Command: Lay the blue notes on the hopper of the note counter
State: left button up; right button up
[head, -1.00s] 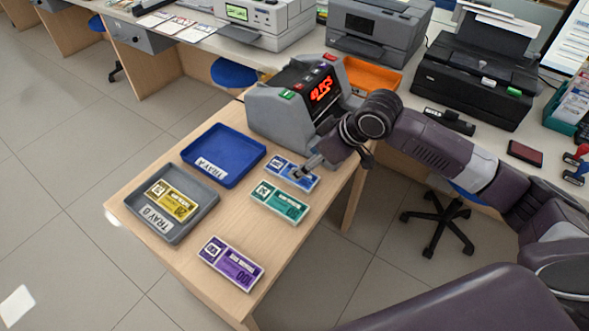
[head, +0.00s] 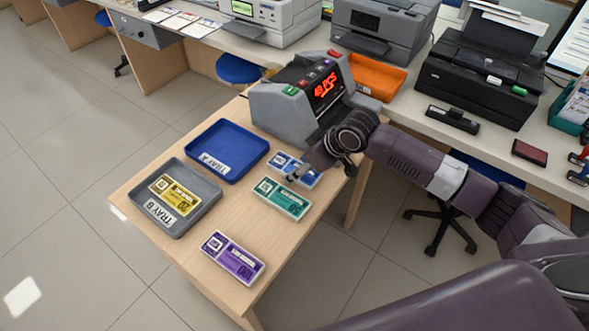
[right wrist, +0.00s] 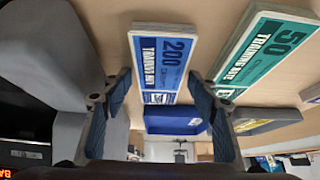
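The counter is grey with a lit red display. My right gripper (head: 300,174) is low over the blue notes and hides their middle. In the right wrist view its fingers (right wrist: 160,85) are spread and empty, one on each side of the blue notes (right wrist: 162,50). I cannot tell how high above the table the fingertips are. My left gripper is not in view.
Green notes (head: 281,198) lie close to the blue ones, and purple notes (head: 233,257) lie nearer the table's front. Blue tray A (head: 240,172) is empty. Grey tray B (head: 205,208) holds yellow notes (head: 174,194). An orange tray (head: 375,78) sits on the counter behind.

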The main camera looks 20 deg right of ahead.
jog(key=c, duration=0.9)
jog(key=shift+c, duration=0.2)
jog(key=shift+r, duration=0.15)
